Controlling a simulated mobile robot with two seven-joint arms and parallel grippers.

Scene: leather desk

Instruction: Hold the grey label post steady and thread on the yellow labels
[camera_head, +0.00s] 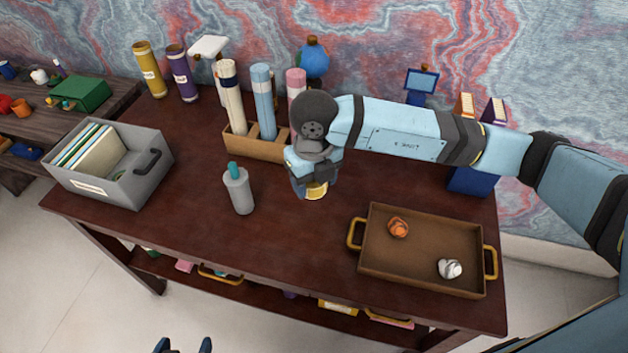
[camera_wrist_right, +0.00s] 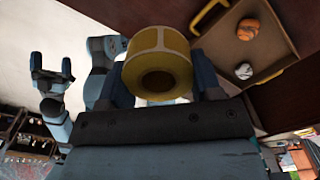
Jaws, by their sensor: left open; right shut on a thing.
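The grey label post (camera_head: 239,192), a grey body with a narrower teal top, stands upright on the desk left of centre. My right gripper (camera_head: 314,184) is shut on the yellow labels (camera_head: 316,192), a roll held above the desk to the right of the post and apart from it. In the right wrist view the roll (camera_wrist_right: 158,68) sits between the fingers, its dark centre hole showing. My left gripper (camera_head: 183,347) is open and empty at the bottom edge of the head view, off the desk's front. Only its fingertips show there.
A brown tray (camera_head: 420,279) with orange and white crumpled lumps is at the right. A grey file box (camera_head: 153,190) is at the left. A cardboard holder (camera_head: 248,146) with tall rolls stands behind the post. The desk in front of the post is clear.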

